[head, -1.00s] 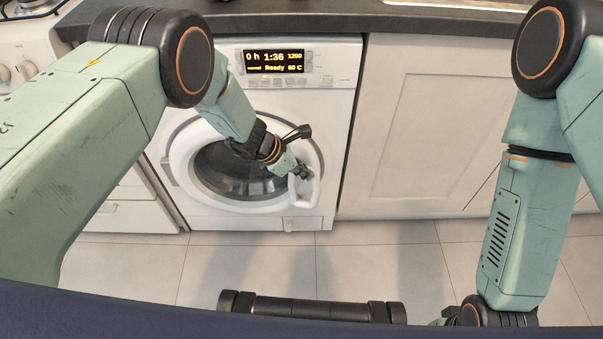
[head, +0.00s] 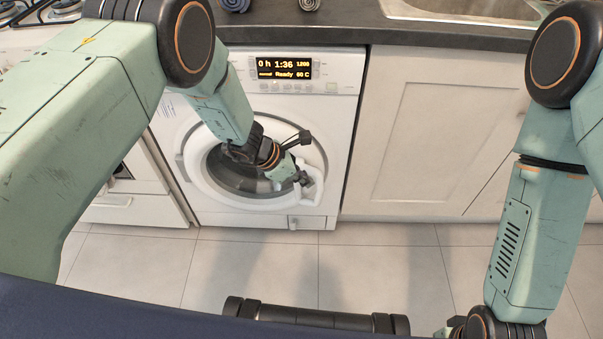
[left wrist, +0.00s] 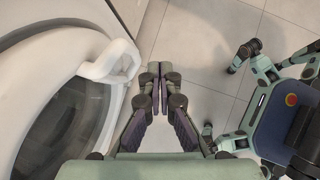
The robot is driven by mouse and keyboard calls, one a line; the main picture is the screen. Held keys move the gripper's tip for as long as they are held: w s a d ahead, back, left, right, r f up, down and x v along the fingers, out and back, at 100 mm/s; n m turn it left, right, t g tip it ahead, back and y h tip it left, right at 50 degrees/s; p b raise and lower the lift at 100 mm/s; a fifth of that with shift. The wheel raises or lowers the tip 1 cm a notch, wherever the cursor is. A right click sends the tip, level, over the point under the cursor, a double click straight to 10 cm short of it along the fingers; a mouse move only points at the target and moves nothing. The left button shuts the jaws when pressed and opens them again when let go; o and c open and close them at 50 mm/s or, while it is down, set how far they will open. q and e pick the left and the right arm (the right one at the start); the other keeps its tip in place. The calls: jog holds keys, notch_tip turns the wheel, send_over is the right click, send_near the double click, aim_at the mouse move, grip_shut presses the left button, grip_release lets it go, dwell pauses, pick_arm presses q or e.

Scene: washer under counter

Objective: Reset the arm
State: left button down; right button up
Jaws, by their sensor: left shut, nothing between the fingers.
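The white washer (head: 345,130) stands under the counter, its lit display (head: 284,68) reading 1:36 and Ready. Its round door (head: 203,185) looks closed, with dark glass. The white door handle (head: 316,186) is on the door's right side and also shows in the left wrist view (left wrist: 118,66). My left gripper (head: 303,179) is in front of the door, by the handle. In the left wrist view, its fingers (left wrist: 160,76) are together and empty, to the right of the handle and apart from it in the picture. My right arm hangs at the right; its gripper is not clearly visible.
A dark counter (head: 420,38) runs above the washer, with a sink (head: 460,10) at the right and a hob (head: 50,10) at the left. Two small dark items (head: 308,5) lie at its back. White cabinets (head: 440,140) stand right of the washer. The tiled floor (head: 390,265) in front is clear.

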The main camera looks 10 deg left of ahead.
pick_arm(q)
jog(key=s+r, duration=0.1)
jog(key=s+r+p, duration=0.1)
jog(key=r, duration=0.1)
jog(key=s+r, duration=0.1)
jog(key=shift+s+a+r+p, duration=0.1)
jog(key=shift+a+r+p, duration=0.15)
jog(key=shift+a+p, duration=0.1)
jog(key=shift+d, duration=0.1)
jog(key=s+a+f+m+g+y, duration=0.1)
jog(key=s+a+f+m+y, duration=0.25)
jog(key=s+a+m, duration=0.45)
jog(key=s+a+f+m+g+y, duration=0.25)
jog(key=s+a+m+y, duration=0.25)
jog(key=s+a, duration=0.55)
jog(key=s+d+r+m+h, duration=0.1)
jog(key=s+r+m+h, duration=0.1)
jog(key=s+m, duration=0.7)
jog(key=s, duration=0.6)
jog(key=shift+d, duration=0.2)
